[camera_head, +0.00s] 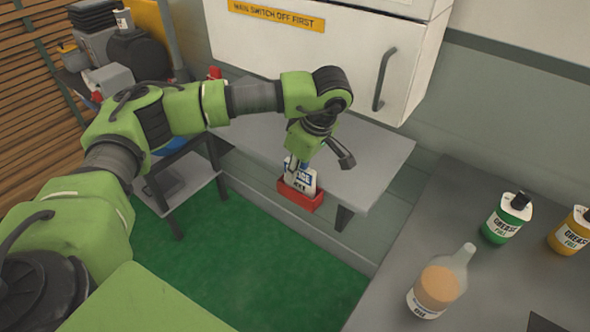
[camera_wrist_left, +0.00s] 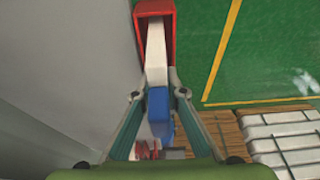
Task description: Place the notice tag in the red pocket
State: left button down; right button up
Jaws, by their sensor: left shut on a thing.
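The notice tag (camera_head: 301,180) is a white card with dark print and a blue upper part. My left gripper (camera_head: 308,160) is shut on it from above; the left wrist view shows both fingers (camera_wrist_left: 158,98) on the blue part (camera_wrist_left: 160,118). The red pocket (camera_head: 300,199) sits at the front edge of the grey shelf. The tag's lower end is hidden behind the pocket's front wall. In the left wrist view the white part (camera_wrist_left: 156,52) reaches between the walls of the red pocket (camera_wrist_left: 154,7). How deep it sits I cannot tell. My right gripper is not in view.
A grey shelf (camera_head: 375,150) lies under a white cabinet (camera_head: 350,55) with a handle. At right, a grey table (camera_head: 460,215) holds a green bottle (camera_head: 507,218), a yellow bottle (camera_head: 572,232) and a clear oil bottle (camera_head: 440,283). Green floor (camera_head: 250,260) lies open in front.

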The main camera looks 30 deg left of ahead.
pick_arm(q)
jog(key=shift+f, duration=0.15)
jog(key=c, duration=2.2)
grip_release()
jog(key=shift+c, duration=0.2)
jog(key=shift+o, duration=1)
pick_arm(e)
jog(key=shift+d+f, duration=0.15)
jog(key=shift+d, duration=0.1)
pick_arm(q)
jog(key=shift+r, duration=0.2)
jog(key=shift+d+r, duration=0.1)
jog(key=shift+r, duration=0.1)
jog(key=b+v, duration=0.1)
jog(key=v, duration=1)
jog(key=shift+d+r+b, duration=0.1)
jog(key=shift+r+b, duration=0.15)
jog(key=shift+b, duration=0.05)
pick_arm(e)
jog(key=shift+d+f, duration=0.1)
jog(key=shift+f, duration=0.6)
